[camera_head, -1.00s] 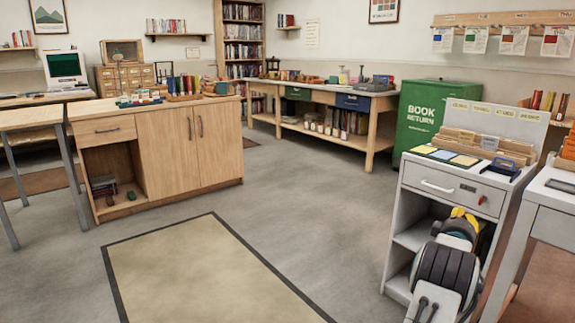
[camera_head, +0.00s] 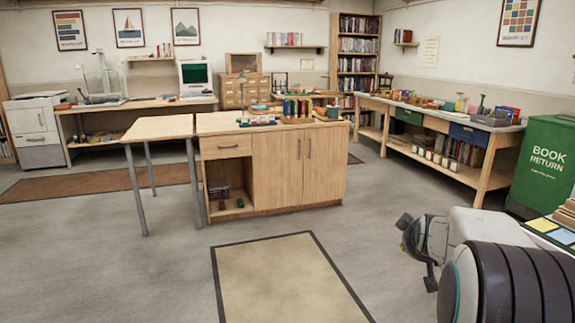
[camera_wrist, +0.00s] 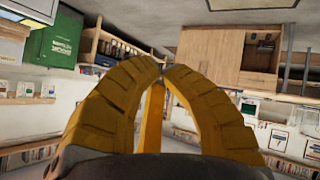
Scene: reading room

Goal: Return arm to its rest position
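My gripper (camera_wrist: 162,68) shows in the wrist view with its yellow ribbed fingers curved together and their tips meeting. I see nothing held between them. In the head view my arm (camera_head: 490,262) fills the lower right, folded with its dark ribbed joint close to the camera and its light link behind. The yellow fingers do not show clearly in the head view. The wrist view sees the room upside down.
A wooden cabinet (camera_head: 283,170) with a side table (camera_head: 160,128) stands ahead. A green book return bin (camera_head: 543,165) and a long workbench (camera_head: 455,128) are at right. A beige mat (camera_head: 285,280) lies on open floor. A counter corner with coloured cards (camera_head: 550,232) is beside my arm.

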